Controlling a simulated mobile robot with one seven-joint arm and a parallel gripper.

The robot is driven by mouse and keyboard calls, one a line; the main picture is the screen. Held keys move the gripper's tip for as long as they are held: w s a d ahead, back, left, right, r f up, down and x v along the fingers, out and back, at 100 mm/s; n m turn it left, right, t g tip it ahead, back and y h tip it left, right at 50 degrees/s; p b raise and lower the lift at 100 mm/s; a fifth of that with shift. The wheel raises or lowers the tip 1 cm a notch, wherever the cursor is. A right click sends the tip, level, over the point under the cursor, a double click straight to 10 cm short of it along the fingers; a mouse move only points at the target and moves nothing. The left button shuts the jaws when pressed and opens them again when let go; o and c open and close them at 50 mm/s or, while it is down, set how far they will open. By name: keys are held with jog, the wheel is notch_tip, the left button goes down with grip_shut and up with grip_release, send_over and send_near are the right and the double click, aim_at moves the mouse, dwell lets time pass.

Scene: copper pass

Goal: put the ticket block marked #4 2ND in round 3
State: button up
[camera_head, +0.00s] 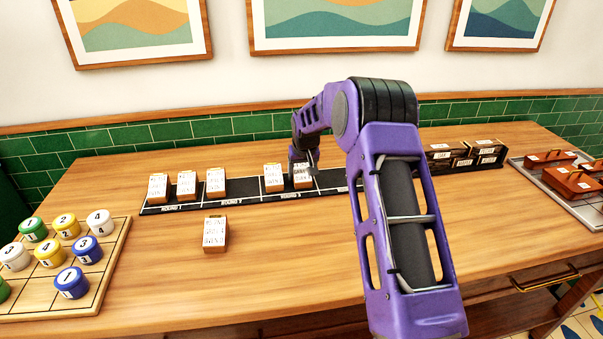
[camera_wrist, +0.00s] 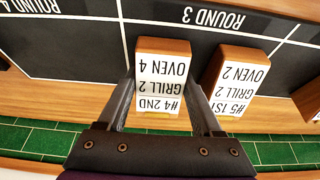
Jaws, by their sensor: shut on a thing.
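The ticket block marked #4 2ND, GRILL 2, OVEN 4 (camera_wrist: 163,68) is between the two fingers of my gripper (camera_wrist: 160,105). It is wooden with a white printed face. In the head view the block (camera_head: 304,181) is over the ROUND 3 section of the black rail (camera_head: 243,190), partly hidden by my gripper (camera_head: 302,168). I cannot tell whether it rests on the rail. A block marked #5 1ST (camera_wrist: 233,82) stands beside it in the same section, with a small gap between them.
Several ticket blocks (camera_head: 187,185) stand in rounds 1 and 2. One loose block (camera_head: 215,233) is on the table in front of the rail. A wooden board with coloured round pieces (camera_head: 100,283) is at left. Dark labelled boxes (camera_head: 463,154) and a tray (camera_head: 540,176) are at right.

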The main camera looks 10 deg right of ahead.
jog(key=o, duration=1.5)
jog(key=shift+f, duration=0.1)
jog(key=shift+c, duration=0.2)
jog(key=shift+r+p, duration=0.35)
jog(key=v, duration=1.1)
jog(key=shift+s+r, duration=0.15)
jog(key=shift+r, duration=0.2)
